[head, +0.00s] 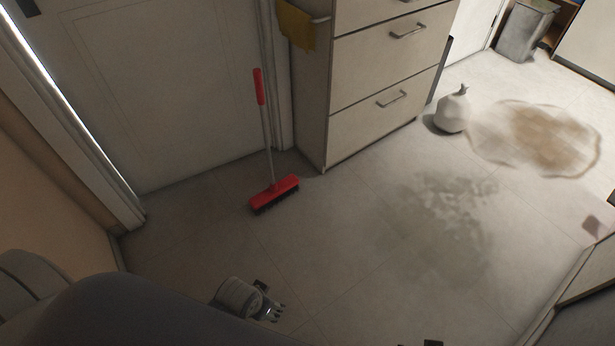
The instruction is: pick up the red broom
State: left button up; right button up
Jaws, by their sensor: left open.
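The red broom (274,192) stands upright on the tiled floor, leaning back toward the door. It has a red head with dark bristles, a thin pale shaft and a red grip (259,87) at the top. My left gripper (273,308) is at the bottom of the head view, low and nearer to me than the broom. It is open, empty and clear of the broom.
A drawer cabinet (376,88) with a yellow cloth (296,25) stands right of the broom. A closed door (165,90) is behind it. A white bag (453,112) and brown stain (545,138) lie farther right. Floor between gripper and broom is clear.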

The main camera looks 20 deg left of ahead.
aim_at(275, 190)
jog(key=i+j+u, duration=0.15)
jog(key=u, duration=0.25)
jog(key=i+j+u, duration=0.2)
jog(key=u, duration=0.2)
